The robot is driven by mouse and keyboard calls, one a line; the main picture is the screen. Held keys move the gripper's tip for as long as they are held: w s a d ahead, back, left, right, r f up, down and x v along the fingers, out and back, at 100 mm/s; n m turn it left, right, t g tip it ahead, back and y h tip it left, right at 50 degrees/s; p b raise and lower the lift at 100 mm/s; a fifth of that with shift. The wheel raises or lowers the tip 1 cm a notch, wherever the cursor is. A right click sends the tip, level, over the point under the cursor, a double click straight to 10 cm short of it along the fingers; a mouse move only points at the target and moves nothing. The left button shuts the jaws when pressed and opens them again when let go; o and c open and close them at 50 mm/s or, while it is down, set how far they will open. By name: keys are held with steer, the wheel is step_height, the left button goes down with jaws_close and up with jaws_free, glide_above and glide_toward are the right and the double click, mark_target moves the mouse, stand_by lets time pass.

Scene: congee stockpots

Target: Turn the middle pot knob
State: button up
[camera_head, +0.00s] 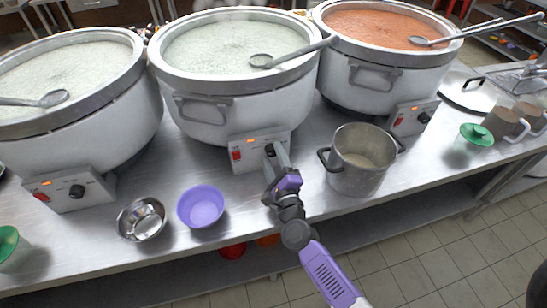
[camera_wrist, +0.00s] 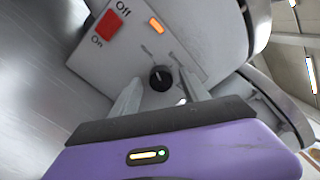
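The middle pot (camera_head: 235,75) is a large steel stockpot full of pale congee, with a ladle (camera_head: 285,55) across its rim. Its control box (camera_head: 245,148) has a red switch, a lit orange lamp and a black knob (camera_head: 269,149). The knob (camera_wrist: 161,78) also shows in the wrist view, just beyond the fingertips. My gripper (camera_head: 277,158) is in front of the control box. In the wrist view my gripper (camera_wrist: 160,92) is open, with one finger to each side of the knob's lower part. I cannot tell whether the fingers touch it.
A steel pot (camera_head: 360,160) stands close on the right of my gripper. A purple bowl (camera_head: 201,206) and a steel bowl (camera_head: 142,218) sit to the left. Other stockpots flank the middle one: the left pot (camera_head: 125,120) and the right pot (camera_head: 375,85).

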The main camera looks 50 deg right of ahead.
steer(key=b+v, duration=0.1)
steer(key=v, duration=0.6)
steer(key=shift+s+a+f+b, duration=0.1)
steer(key=shift+s+a+b, duration=0.15)
steer(key=shift+s+b, duration=0.05)
stand_by(0.7)
steer(key=shift+a+n, duration=0.1)
steer(key=shift+n, duration=0.6)
steer(key=s+a+r+n+y, duration=0.3)
steer(key=s+a+n, duration=0.3)
steer(key=s+n, duration=0.2)
steer(key=s+a+r+n+y, duration=0.2)
steer(key=s+a+n+y, duration=0.2)
steer(key=s+n, duration=0.4)
steer(key=s+a+r+n+y, duration=0.3)
steer(key=s+a+n, duration=0.4)
steer(key=n, duration=0.6)
steer(key=shift+s+a+r+n+y, duration=0.3)
steer(key=shift+s, duration=0.75)
